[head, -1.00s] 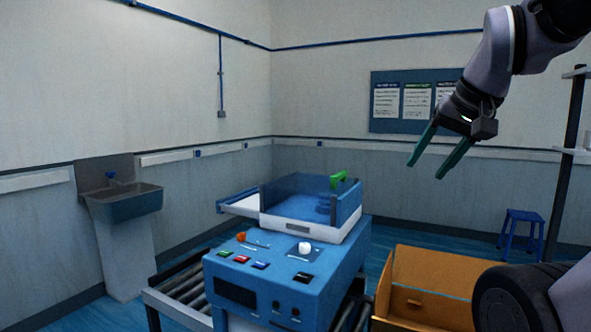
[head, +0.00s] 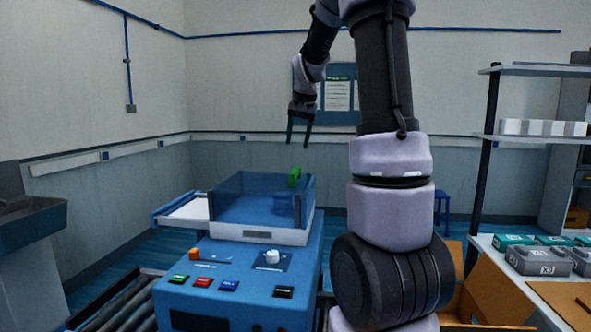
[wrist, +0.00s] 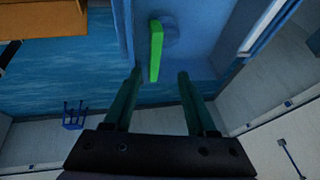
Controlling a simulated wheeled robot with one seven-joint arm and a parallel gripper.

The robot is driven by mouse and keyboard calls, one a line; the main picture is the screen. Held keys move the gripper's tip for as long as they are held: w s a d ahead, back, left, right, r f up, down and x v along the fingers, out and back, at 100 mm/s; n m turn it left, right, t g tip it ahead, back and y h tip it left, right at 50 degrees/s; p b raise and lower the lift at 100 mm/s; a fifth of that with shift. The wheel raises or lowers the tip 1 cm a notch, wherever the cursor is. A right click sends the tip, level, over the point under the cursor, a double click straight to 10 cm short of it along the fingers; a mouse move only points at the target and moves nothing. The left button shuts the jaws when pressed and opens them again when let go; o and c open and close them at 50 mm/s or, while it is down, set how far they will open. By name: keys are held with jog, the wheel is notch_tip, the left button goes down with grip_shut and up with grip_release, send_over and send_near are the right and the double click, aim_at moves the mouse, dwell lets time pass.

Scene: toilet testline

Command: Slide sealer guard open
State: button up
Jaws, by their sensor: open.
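The sealer (head: 255,262) is a blue machine with buttons and knobs on its front panel. Its guard (head: 240,205) is a clear bluish box on a white-fronted frame on top. A green handle (head: 295,177) stands at the guard's right side. My gripper (head: 298,145) is open and empty, pointing down, above the handle in the head view and apart from it. In the wrist view the green handle (wrist: 156,50) lies ahead, between the lines of the two open fingers (wrist: 158,75), beyond their tips.
A roller conveyor (head: 110,305) runs at the sealer's left, and a sink (head: 30,220) stands further left. An orange-brown box (head: 480,295) is at the right, partly behind my arm. A shelf with grey cases (head: 540,260) stands at far right. A blue stool (head: 442,205) is behind.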

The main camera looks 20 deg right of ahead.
aim_at(296, 171)
jog(key=x, duration=0.4)
jog(key=d+x, duration=0.1)
jog(key=x, duration=0.8)
jog(key=shift+w+d+r, duration=0.3)
jog(key=shift+w+d, duration=0.1)
grip_shut()
dwell(0.8)
